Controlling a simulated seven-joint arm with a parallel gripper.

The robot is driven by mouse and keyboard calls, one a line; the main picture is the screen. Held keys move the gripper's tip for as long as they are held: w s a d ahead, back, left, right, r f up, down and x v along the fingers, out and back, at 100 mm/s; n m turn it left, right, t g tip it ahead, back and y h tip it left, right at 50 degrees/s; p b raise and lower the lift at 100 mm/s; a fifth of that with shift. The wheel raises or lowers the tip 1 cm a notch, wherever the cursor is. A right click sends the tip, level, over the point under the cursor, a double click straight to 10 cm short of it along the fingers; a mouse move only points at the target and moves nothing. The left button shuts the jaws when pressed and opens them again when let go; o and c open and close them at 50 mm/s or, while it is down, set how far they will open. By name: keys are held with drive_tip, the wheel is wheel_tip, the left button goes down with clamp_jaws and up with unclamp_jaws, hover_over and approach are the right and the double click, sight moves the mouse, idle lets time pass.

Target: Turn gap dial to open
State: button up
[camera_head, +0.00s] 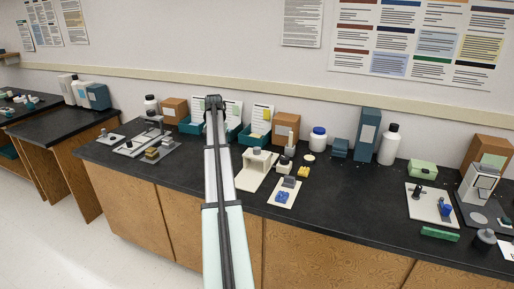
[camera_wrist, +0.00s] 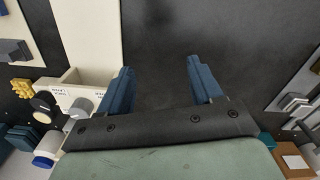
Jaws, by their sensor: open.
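In the wrist view, a grey round knob (camera_wrist: 80,106) sits on the face of a cream block (camera_wrist: 72,88) with small printed labels that I cannot read for certain. It looks like the gap dial; its setting is unclear. The block stands on a long cream base plate (camera_wrist: 88,30). In the head view the block (camera_head: 257,154) is right of my arm, on its base plate (camera_head: 250,182). My gripper (camera_wrist: 160,65) is open and empty, its blue fingers wide apart over bare black bench. The knob is left of the fingers, apart from them. In the head view my arm hides the gripper.
A round black part (camera_wrist: 42,102), a yellow piece (camera_wrist: 22,88) and a blue-lidded white jar (camera_head: 318,139) are near the block. A plate with blue parts (camera_head: 285,193) lies in front. Another apparatus (camera_head: 133,146) stands left. Bench between the fingers is clear.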

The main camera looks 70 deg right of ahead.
sight(257, 148)
drive_tip(key=s+d+r+m, duration=0.3)
drive_tip(key=s+d+r, duration=0.7)
drive_tip(key=s+d, duration=0.3)
drive_tip(key=f, duration=1.3)
drive_tip(key=shift+s+a+f, duration=0.2)
drive_tip(key=shift+s+a, duration=0.15)
drive_tip(key=c, duration=1.1)
drive_tip(key=shift+o, duration=0.2)
drive_tip(key=shift+n, duration=1.2)
